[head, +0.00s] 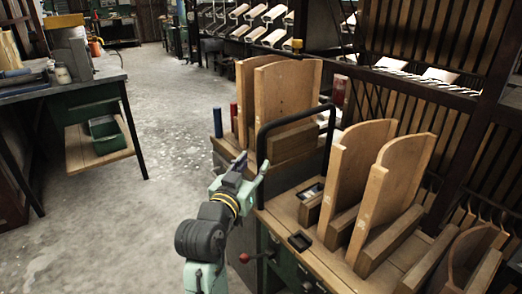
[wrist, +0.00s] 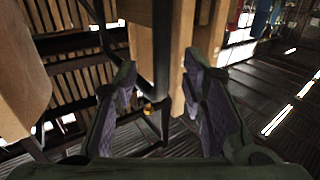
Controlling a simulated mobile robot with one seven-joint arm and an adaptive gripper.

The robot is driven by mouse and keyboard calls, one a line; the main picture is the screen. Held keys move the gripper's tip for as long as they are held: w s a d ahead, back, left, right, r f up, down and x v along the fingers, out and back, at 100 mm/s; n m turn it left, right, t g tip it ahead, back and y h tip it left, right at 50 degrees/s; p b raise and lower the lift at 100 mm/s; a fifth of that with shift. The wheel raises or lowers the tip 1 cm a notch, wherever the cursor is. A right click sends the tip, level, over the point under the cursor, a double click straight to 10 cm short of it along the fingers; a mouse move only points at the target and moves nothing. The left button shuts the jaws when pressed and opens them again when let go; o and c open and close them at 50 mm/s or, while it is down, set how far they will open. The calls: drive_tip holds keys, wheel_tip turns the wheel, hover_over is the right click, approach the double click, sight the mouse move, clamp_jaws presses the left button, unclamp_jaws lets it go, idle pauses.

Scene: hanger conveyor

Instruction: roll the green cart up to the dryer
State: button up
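The green cart (head: 277,247) has a wooden top, a green side and upright wooden boards; it stands at the lower right of the head view. A black tubular handle (head: 291,113) rises at its far end. My gripper (head: 252,168) is at the handle's left upright, with its fingers apart. In the wrist view the black upright (wrist: 161,62) shows between the two open fingers (wrist: 160,90). I see no clear grip on it; contact with either finger cannot be told. I cannot tell which structure is the dryer.
More boards (head: 285,92) stand just beyond the handle. A dark rack (head: 432,82) of wooden pieces lines the right. A workbench (head: 62,84) stands at the left. The concrete floor (head: 170,95) between is open toward the back.

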sight(259, 155)
drive_tip(key=p+x, duration=0.1)
drive_tip(key=x, duration=0.5)
drive_tip(key=shift+w, duration=0.35)
clamp_jaws()
idle(0.5)
